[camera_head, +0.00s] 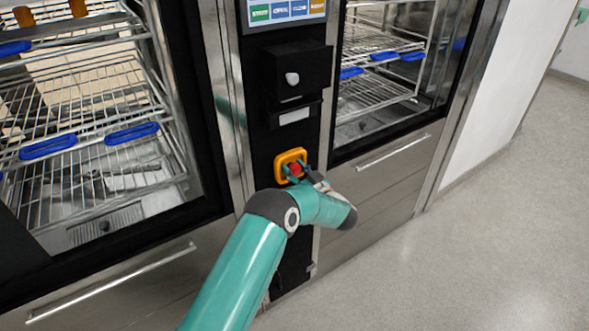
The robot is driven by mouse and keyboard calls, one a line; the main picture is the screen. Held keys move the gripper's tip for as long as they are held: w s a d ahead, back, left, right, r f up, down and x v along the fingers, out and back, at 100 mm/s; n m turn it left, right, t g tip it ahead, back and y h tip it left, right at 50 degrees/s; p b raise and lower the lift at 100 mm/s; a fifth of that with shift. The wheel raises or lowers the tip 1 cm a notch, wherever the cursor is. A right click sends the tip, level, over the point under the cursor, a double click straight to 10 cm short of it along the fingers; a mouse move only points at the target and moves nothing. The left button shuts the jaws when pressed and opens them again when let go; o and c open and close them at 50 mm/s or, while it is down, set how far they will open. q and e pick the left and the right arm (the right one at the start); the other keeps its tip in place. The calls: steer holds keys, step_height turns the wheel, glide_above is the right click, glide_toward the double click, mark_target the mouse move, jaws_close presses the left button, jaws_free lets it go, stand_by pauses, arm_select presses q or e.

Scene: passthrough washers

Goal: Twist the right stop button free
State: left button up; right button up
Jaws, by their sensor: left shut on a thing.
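The stop button (295,170) is red and sits in a yellow-orange square surround (281,159) on the black panel between the two washers. My left gripper (297,172) is at the button, with its fingers closed around the red head. The teal arm reaches up from the bottom of the view, and its wrist hides the panel just below the button. Whether the button has turned cannot be seen. My right gripper is not in view.
Left washer (95,254) and right washer (385,180) have glass doors with wire racks and blue clips inside. Above the button are a black box with a white knob (292,78) and a lit screen (287,11). Grey floor (480,250) lies clear at right.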

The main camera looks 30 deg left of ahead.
arm_select(q)
steer(key=shift+w+m, duration=0.1)
steer(key=shift+m, duration=0.2)
steer(key=shift+w+d+r+m+p, duration=0.1)
steer(key=shift+m+p, duration=0.15)
steer(key=shift+m, duration=1.1)
steer(key=shift+d+m+p, duration=0.1)
steer(key=shift+m+p, duration=0.15)
steer(key=shift+m, duration=1.1)
steer(key=o, duration=0.9)
steer(key=v, duration=1.2)
steer(key=shift+f, duration=0.25)
